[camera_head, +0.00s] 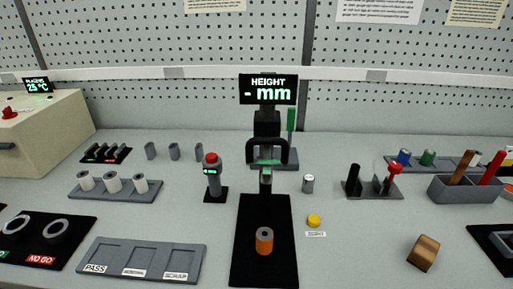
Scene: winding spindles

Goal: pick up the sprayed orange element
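The orange element (264,243) is a short upright cylinder with an orange side and a grey top that has a dark centre. It stands on the front part of a long black mat (264,272) at the bottom centre. Nothing touches it from above, and its front and top show clearly. My gripper does not show in this view.
A height gauge (267,122) with a display reading "- mm" stands behind the mat. A yellow button (314,221) is to the right of the element, and a grey PASS tray (140,259) to its left. A brown block (423,253) lies farther right.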

